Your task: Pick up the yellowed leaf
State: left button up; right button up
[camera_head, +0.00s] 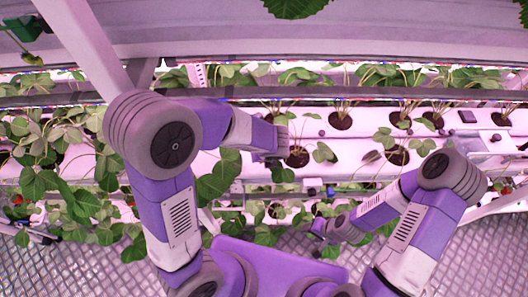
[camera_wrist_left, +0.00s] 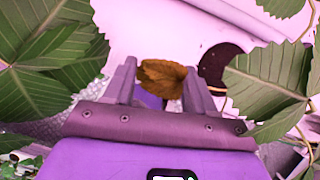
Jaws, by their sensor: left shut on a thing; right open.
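The yellowed leaf (camera_wrist_left: 163,77) is brown-orange and sits between the two fingertips of my left gripper (camera_wrist_left: 159,85) in the left wrist view. That gripper is shut on it, in front of a pale planting channel with a dark plant hole. In the head view my left gripper (camera_head: 279,148) reaches to the middle rack beside a planted hole; I cannot make out the leaf there. My right gripper (camera_head: 323,233) is open and empty, low in front of the racks.
Green strawberry leaves (camera_wrist_left: 270,85) flank the left gripper on both sides. The white planting channel (camera_head: 345,148) holds several plants in round holes. Dense foliage (camera_head: 60,170) fills the left side. A metal grid floor (camera_head: 450,255) lies in front of the racks.

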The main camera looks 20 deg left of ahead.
pick_arm(q)
jog(key=s+d+b, duration=0.1)
jog(key=s+d, duration=0.3)
jog(key=s, duration=0.3)
jog(key=s+d+b, duration=0.1)
jog(key=s+d, duration=0.3)
jog(key=s, duration=0.3)
jog(key=shift+s, duration=0.25)
jog(key=shift+o, duration=0.4)
jog(key=shift+f, duration=0.1)
jog(key=shift+c, duration=1.4)
